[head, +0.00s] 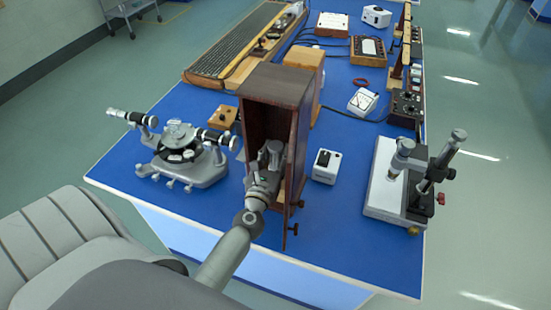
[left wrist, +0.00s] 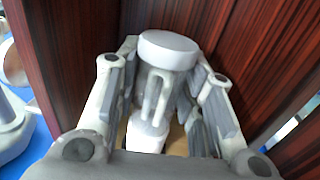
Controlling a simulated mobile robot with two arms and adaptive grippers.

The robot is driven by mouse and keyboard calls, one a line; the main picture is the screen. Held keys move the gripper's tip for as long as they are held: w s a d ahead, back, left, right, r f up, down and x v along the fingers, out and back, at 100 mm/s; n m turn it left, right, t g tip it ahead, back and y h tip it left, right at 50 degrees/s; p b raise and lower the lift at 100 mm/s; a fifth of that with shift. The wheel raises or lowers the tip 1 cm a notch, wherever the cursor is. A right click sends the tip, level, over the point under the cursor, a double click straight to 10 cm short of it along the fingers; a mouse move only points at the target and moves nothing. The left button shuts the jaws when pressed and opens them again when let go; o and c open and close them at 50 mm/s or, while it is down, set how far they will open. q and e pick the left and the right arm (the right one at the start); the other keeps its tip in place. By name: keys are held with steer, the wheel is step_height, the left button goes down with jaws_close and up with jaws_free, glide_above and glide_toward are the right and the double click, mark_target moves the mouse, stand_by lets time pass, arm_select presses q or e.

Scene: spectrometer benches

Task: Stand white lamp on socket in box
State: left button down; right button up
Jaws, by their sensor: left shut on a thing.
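The box (head: 275,85) is a tall dark red-brown wooden case with an open front, standing on the blue bench. My left gripper (head: 270,160) reaches into it through the front, low down. In the left wrist view, the white lamp (left wrist: 168,50) stands roughly upright between the fingers of my left gripper (left wrist: 165,85), which is shut on it. Its round white top sticks up above the fingers. A white part shows below it, with some tan floor beside it. I cannot tell whether the lamp touches the socket, which is hidden. My right gripper is not in view.
A grey optical instrument (head: 185,155) stands left of the box. A small white switch box (head: 326,166) and a white-based stand (head: 390,190) are to the right. The box's dark walls (left wrist: 265,50) rise close around the gripper. Free bench lies at the front right.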

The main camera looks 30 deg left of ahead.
arm_select(q)
steer(key=shift+r, duration=0.15)
steer(key=shift+f, duration=0.25)
steer(key=c, duration=1)
jaws_free()
steer(key=shift+o, duration=0.2)
